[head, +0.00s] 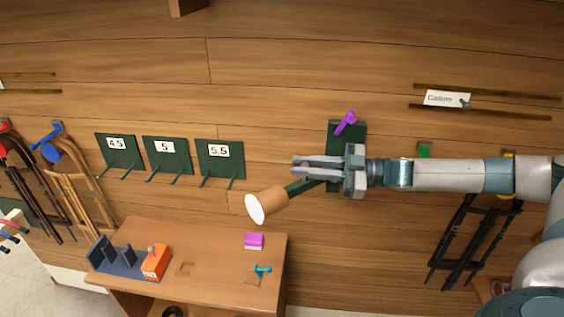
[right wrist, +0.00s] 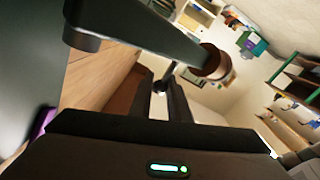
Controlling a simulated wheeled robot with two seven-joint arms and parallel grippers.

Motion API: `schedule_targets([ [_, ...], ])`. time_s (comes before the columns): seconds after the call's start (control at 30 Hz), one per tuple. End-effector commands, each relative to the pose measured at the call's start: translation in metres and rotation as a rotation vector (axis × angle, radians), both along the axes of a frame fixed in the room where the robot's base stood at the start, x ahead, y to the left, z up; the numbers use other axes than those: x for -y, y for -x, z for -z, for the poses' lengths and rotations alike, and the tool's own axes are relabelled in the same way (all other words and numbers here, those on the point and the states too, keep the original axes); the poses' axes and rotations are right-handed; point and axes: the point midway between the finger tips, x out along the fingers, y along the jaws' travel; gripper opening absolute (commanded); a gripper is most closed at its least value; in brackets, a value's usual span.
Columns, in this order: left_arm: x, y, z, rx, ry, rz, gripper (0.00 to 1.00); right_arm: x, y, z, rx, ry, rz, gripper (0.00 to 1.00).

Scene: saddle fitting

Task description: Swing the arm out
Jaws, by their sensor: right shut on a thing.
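The swing arm is a dark green bar (head: 300,187) ending in a brown cylinder (head: 268,204) with a white face. It reaches out to the left from a dark green wall plate (head: 333,140) with a purple lever (head: 345,123) on it. My right gripper (head: 294,167) comes in from the right, its fingers pointing left just above the bar. In the right wrist view the bar (right wrist: 140,32) and brown cylinder (right wrist: 215,62) cross the top. There the fingers (right wrist: 162,92) are shut on a small dark peg by the bar. Where it joins the bar is unclear. My left gripper is out of view.
A wooden bench (head: 215,236) below holds an orange block (head: 155,262), a magenta block (head: 254,240) and a teal clamp (head: 262,270). Green racks (head: 167,156) labelled 4.5, 5 and 5.5 hang to the left. Black straps (head: 470,240) hang at the right. Wall space beside the cylinder is clear.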

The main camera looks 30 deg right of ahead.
Motion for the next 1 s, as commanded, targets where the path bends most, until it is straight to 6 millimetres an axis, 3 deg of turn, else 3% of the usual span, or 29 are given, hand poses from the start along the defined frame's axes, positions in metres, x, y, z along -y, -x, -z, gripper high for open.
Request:
schedule_targets([
  [0.2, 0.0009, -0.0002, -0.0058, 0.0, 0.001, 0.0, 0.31, 0.0129, 0.0064, -0.0009, 0.001, -0.001, -0.009, 0.0],
  [0.57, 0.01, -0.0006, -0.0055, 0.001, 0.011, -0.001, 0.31, 0.0137, 0.007, -0.0005, 0.002, -0.003, -0.011, 0.0],
  [0.6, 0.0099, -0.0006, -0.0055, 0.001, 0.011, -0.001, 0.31, 0.0137, 0.007, -0.0005, 0.002, -0.003, -0.011, 0.21],
  [0.63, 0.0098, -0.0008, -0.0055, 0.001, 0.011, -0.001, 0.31, 0.0136, 0.0069, -0.0004, 0.002, -0.003, -0.011, 0.23],
  [1.0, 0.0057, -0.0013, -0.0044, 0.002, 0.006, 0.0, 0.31, 0.0141, 0.0066, -0.0017, 0.002, -0.002, -0.01, 0.23],
])
